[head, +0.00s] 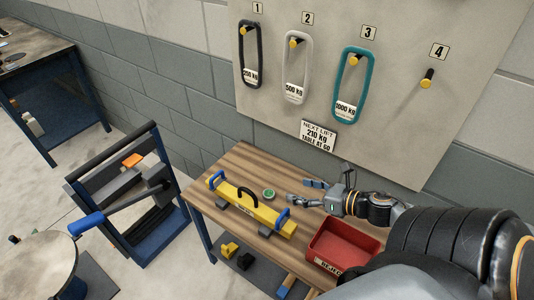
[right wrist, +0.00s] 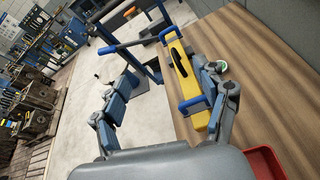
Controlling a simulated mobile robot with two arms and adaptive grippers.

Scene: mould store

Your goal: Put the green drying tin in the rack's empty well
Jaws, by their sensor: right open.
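A small round green tin (head: 268,193) with a pale ring on top lies on the wooden table, just behind a yellow beam. In the right wrist view the tin (right wrist: 222,67) shows beside the outside of one finger, not between the fingers. My right gripper (head: 303,191) is open and empty, a short way right of the tin in the head view; its spread fingers also show in the right wrist view (right wrist: 165,72). I cannot make out a rack with an empty well in either view. My left gripper is in neither view.
The yellow beam (head: 255,211) has blue end brackets and a black handle. A red bin (head: 341,247) stands on the table (head: 231,165) at the right. Slings hang on the wall board (head: 392,130) behind; its peg 4 is bare. A blue-framed stand (head: 150,240) is left.

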